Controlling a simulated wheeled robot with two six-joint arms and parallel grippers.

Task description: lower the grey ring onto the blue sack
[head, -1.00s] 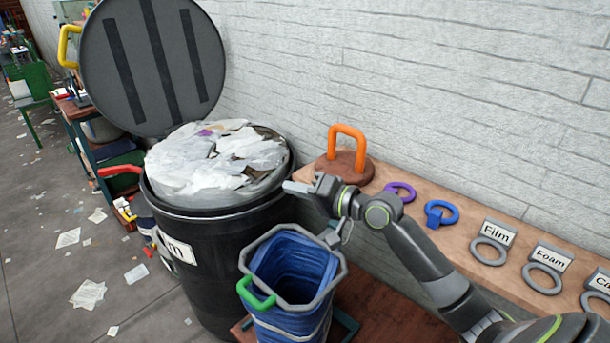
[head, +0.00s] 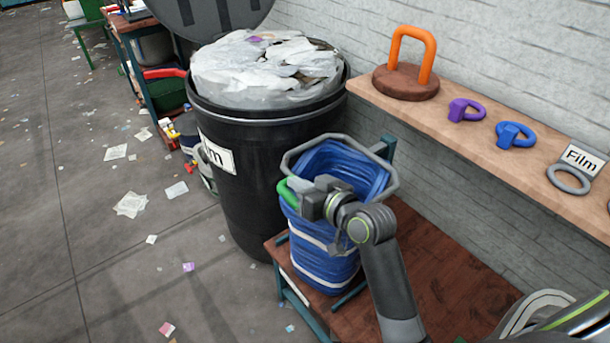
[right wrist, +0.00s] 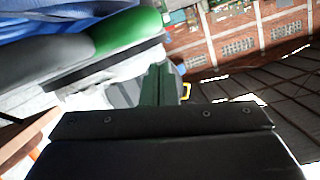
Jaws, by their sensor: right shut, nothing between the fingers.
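The grey ring (head: 288,163) is many-sided, with a green grip (head: 284,190) on its near left side. It sits around the mouth of the blue sack (head: 318,245), which stands upright with pale bands. I cannot tell if the ring rests on the sack. My right gripper (head: 300,190) is shut and empty, close beside the green grip; contact cannot be told. In the right wrist view the green grip (right wrist: 128,33), the grey ring (right wrist: 60,52) and the blue sack (right wrist: 85,12) show at upper left. My arm hides the ring's near edge. My left gripper is not in view.
The sack is on a brown platform (head: 430,260) with teal legs. A black bin (head: 250,190) full of pale film stands behind left. A wooden shelf (head: 450,125) on the right holds an orange handle (head: 430,55), purple and blue rings and a Film tag (head: 580,158).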

